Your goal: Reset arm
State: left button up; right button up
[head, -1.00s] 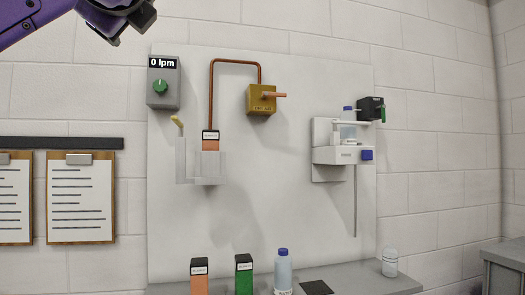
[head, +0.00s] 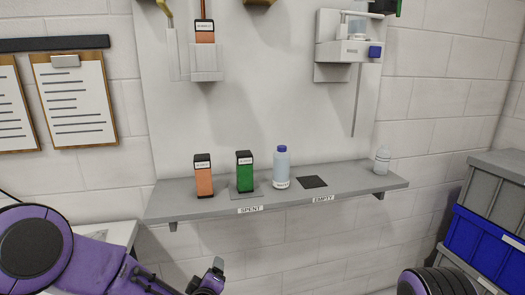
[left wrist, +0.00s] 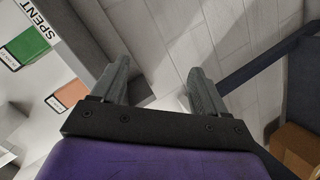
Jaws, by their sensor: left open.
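My left arm comes in low from the left in the head view, and its gripper (head: 212,276) is below the shelf (head: 350,184). In the left wrist view the left gripper (left wrist: 160,82) is open, its two grey fingers apart with nothing between them. The floor and wall show beyond them. A dark rounded part of my own body shows at the bottom right of the head view; my right gripper does not show.
On the shelf stand an orange cartridge (head: 203,180), a green cartridge (head: 244,176), a blue-capped bottle (head: 282,170) and a clear bottle (head: 382,160). The dark pad (head: 312,182) is bare. Stacked crates (head: 485,235) stand at the right. Clipboards (head: 75,100) hang at the left.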

pick_arm(q)
jog(key=s+a+f+m+g, duration=0.2)
jog(key=s+a+f+g, duration=0.15)
jog(key=s+f, duration=0.45)
jog(key=s+a+f+m+g, duration=0.2)
jog(key=s+a+f, duration=0.2)
jog(key=s+f, duration=0.5)
jog(key=s+a+f+g+y, duration=0.1)
jog(key=s+a+f+g, duration=0.1)
jog(key=s, duration=0.8)
jog(key=s+a+f+m+g+y, duration=0.1)
jog(key=s+a+f+g, duration=0.2)
jog(key=s, duration=0.7)
jog(key=a+f, duration=0.2)
jog(key=a, duration=0.1)
jog(key=shift+s+a+f, duration=0.25)
jog(key=shift+a, duration=0.1)
